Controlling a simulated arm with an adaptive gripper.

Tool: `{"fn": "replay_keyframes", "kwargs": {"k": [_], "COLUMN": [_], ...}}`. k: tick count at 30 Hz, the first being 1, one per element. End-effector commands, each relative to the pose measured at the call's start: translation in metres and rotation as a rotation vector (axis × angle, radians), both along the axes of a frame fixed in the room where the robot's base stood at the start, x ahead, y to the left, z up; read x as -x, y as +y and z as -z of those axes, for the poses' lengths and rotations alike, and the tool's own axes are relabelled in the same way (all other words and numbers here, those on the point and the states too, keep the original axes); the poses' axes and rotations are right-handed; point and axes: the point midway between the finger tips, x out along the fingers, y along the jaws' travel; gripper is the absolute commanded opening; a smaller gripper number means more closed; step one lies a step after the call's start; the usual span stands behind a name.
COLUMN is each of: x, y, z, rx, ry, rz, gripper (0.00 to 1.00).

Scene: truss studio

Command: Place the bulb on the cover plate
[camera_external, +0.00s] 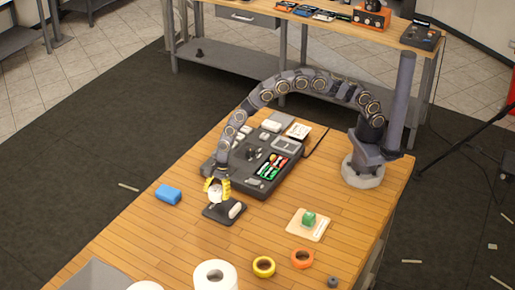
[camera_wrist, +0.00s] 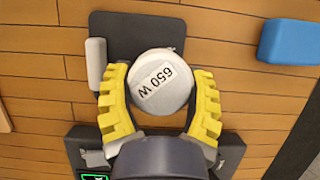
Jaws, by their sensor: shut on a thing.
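The bulb (camera_wrist: 159,82) is white and round, with "650 W" on its face. It sits between the yellow fingers of my gripper (camera_wrist: 160,100), which is shut on it. In the external view, the bulb (camera_external: 215,194) shows between the fingers of my gripper (camera_external: 217,188). A dark flat plate (camera_wrist: 115,28), apparently the cover plate, lies beyond and partly under the bulb in the wrist view. In the external view, this plate (camera_external: 219,217) lies just below my fingers. I cannot tell whether the bulb touches it.
A white cylinder (camera_external: 236,210) lies at the plate's edge. A blue block (camera_external: 168,195) is left of the plate. A dark equipment case (camera_external: 226,168) stands behind. A pale board (camera_external: 299,226) with a green block, tape rolls and a white roll (camera_external: 215,278) stand nearer the front.

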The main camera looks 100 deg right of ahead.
Motion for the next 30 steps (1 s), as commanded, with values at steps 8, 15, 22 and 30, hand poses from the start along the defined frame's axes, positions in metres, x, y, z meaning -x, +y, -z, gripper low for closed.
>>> {"fn": "replay_keyframes", "kwargs": {"k": [8, 15, 22, 30], "x": [-0.002, -0.002, -0.002, -0.002], "y": [0.000, 0.000, 0.000, 0.000], "z": [0.033, 0.033, 0.036, 0.034], "rx": [0.001, 0.001, 0.001, 0.001], "ry": [0.000, -0.002, -0.001, -0.001], "rz": [0.000, 0.001, 0.000, 0.000], "gripper": [0.25, 0.25, 0.72, 0.72]}}
